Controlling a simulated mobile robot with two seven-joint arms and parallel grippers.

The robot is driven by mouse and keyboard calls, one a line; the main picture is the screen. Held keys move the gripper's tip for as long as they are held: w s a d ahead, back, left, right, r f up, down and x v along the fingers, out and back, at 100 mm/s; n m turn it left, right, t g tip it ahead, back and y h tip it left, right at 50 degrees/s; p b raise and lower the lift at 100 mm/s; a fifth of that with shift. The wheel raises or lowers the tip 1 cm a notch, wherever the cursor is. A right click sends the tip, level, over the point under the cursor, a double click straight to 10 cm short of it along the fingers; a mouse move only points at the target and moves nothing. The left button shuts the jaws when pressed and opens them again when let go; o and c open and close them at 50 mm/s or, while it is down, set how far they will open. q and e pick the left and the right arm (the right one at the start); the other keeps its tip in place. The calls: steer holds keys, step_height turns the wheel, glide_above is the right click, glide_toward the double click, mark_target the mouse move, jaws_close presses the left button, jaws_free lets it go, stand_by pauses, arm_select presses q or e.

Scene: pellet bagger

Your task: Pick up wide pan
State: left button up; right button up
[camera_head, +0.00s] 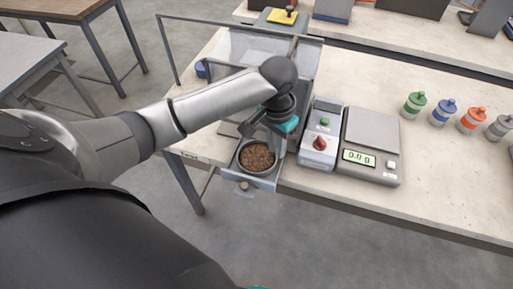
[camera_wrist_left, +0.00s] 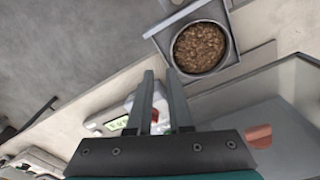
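A round metal pan (camera_head: 257,158) full of brown pellets sits in a square grey tray at the near edge of the bench. In the left wrist view the pan (camera_wrist_left: 200,47) lies beyond and to the right of the fingertips, its rim clear of them. My left gripper (camera_head: 270,136) hangs just above and beside the pan in the head view. In the left wrist view its two fingers (camera_wrist_left: 160,73) stand apart with nothing held between them. My right gripper does not show.
A grey control box with a red knob (camera_head: 320,143) and a scale (camera_head: 372,140) stand right of the pan. Clear panels (camera_head: 262,48) stand behind my left arm. Several capped bottles (camera_head: 443,112) stand farther right. The bench front right of the scale is clear.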

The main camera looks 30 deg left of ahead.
arm_select(q)
step_height(320, 180, up, 2)
steer(key=a, duration=0.2)
steer(key=b, duration=0.1)
glide_above(269, 168)
steer(key=shift+n, duration=0.3)
step_height(269, 168, down, 9)
steer(key=shift+s+r, duration=0.1)
steer(key=shift+s, duration=0.05)
steer(key=shift+f+b, duration=0.6)
steer(key=shift+f, duration=2.45)
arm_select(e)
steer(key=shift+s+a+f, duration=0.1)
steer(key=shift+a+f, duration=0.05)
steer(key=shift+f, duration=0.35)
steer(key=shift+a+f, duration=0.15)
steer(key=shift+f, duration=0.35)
arm_select(q)
jaws_close()
